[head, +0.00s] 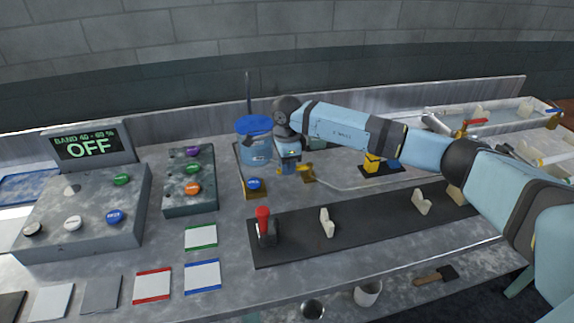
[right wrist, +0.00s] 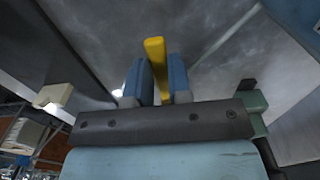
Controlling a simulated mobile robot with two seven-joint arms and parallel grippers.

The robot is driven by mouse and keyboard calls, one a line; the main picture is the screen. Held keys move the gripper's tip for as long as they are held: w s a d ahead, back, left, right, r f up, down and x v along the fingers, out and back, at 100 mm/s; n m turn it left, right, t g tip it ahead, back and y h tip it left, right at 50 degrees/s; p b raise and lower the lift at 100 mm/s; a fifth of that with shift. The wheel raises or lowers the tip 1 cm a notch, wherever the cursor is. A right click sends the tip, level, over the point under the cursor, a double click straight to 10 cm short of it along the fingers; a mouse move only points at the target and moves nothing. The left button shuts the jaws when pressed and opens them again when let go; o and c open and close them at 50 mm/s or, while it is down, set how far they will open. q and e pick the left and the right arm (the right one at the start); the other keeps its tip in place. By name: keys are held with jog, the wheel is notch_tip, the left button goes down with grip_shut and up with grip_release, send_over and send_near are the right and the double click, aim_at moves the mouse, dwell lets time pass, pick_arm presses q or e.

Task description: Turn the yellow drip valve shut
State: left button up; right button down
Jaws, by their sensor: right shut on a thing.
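The yellow drip valve (head: 307,170) is on the bench beside the blue-lidded container, at the end of a thin pale tube. My right gripper (head: 289,169) points down at the valve, its arm reaching in from the right. In the right wrist view, a yellow bar (right wrist: 154,48), which looks like the valve's handle, stands between the two blue fingers of my right gripper (right wrist: 160,78). The fingers are shut on it. The gripper hides part of the valve in the head view. My left gripper is not in view.
The blue-lidded container (head: 254,140) stands just left of the gripper, with a blue button (head: 254,184) in front. A yellow block (head: 373,163) sits to the right. A dark strip (head: 370,221) with a red-topped lever (head: 264,222) lies in front. The panel display (head: 88,147) reads OFF.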

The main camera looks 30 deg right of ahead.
jog(key=shift+r, duration=0.1)
jog(key=c, duration=1)
grip_release()
jog(key=shift+c, duration=0.2)
notch_tip(320, 180, up, 14)
jog(key=shift+f, duration=0.2)
